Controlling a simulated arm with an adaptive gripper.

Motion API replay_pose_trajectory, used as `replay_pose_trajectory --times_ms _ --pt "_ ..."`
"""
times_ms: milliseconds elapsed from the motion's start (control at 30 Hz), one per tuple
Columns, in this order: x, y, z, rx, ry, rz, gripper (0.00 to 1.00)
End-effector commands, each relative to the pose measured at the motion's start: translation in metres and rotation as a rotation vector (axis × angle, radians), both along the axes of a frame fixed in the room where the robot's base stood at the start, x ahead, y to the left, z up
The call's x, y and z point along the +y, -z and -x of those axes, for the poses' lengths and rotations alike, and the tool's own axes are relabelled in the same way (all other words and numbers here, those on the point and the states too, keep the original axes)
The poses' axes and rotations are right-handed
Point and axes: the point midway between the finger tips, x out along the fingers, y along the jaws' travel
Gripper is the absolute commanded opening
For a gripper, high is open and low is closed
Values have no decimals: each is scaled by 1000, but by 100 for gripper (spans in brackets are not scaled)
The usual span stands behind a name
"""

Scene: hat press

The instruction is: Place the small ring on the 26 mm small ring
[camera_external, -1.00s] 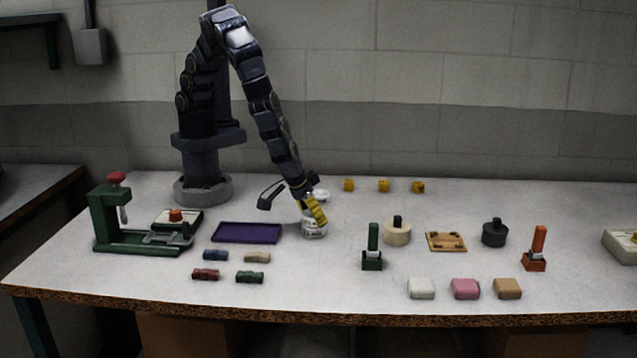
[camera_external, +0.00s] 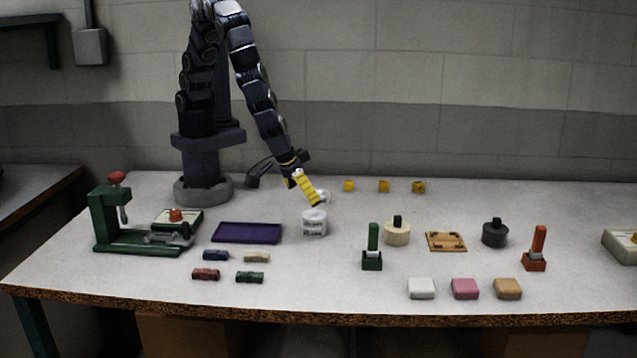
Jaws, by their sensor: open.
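A white round stack (camera_external: 314,226) stands upright on the table, right of the purple tray. It shows two bands of dark print, one above the other, and looks like one ring resting on another; the print is too small to read. My gripper (camera_external: 318,203), with yellow fingers, is open just above and behind the stack, apart from it and holding nothing that I can see. Another white round piece (camera_external: 324,196) lies behind the fingers, partly hidden by them.
A purple tray (camera_external: 246,233) and a green press (camera_external: 123,222) are to the left. Several small coloured blocks lie in front. A green stamp (camera_external: 372,248), a cream round block (camera_external: 397,234) and a wooden plate (camera_external: 446,241) stand to the right. Yellow cubes (camera_external: 383,186) line the back.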

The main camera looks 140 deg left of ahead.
Motion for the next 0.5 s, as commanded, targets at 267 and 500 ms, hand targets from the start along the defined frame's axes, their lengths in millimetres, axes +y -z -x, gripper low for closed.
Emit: replay_pose_trajectory --times_ms 267,500 --pt "-18 -43 3 -3 1 1 87" --pt "-22 -54 5 1 0 0 87"
